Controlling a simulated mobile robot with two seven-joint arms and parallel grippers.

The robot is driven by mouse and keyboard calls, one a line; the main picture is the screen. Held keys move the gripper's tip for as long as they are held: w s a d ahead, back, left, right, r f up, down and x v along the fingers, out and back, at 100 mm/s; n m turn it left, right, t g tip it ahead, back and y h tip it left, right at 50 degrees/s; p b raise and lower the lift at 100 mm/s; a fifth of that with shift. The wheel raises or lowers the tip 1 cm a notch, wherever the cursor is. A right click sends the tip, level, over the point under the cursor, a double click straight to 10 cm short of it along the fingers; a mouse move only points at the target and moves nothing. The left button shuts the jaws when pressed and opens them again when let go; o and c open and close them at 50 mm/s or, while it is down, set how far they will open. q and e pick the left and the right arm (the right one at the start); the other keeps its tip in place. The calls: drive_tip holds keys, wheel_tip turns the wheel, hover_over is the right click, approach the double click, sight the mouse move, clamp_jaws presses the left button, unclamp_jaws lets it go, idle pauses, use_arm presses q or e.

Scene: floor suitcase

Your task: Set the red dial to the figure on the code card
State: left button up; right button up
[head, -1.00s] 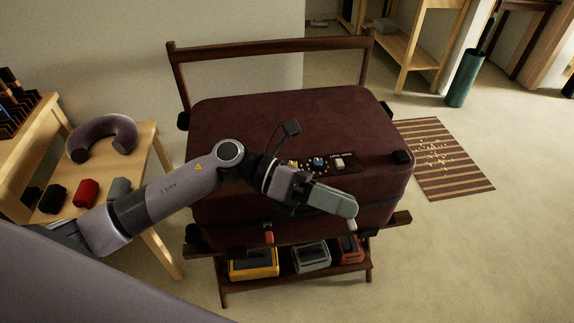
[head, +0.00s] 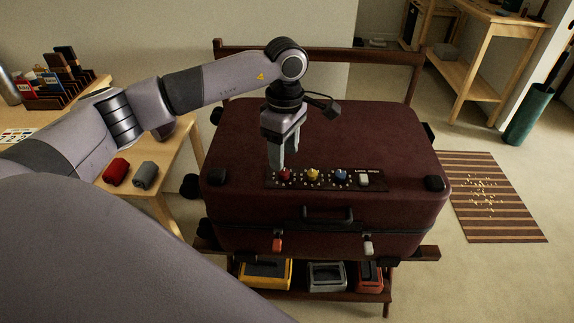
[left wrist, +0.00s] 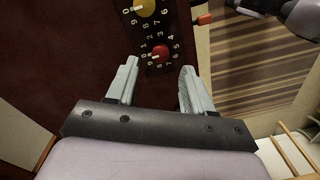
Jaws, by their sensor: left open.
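My left gripper (head: 278,166) points down just above the red dial. In the left wrist view its open fingers (left wrist: 160,68) lie on either side of the dial's near side, with nothing held. My right gripper is not seen.
The suitcase handle (head: 327,214) is in front. A side table with red (head: 117,172) and grey (head: 145,175) items stands left.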

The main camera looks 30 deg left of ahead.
sight(284, 171)
use_arm(q)
drive_tip(key=shift+f, duration=2.1)
clamp_jaws()
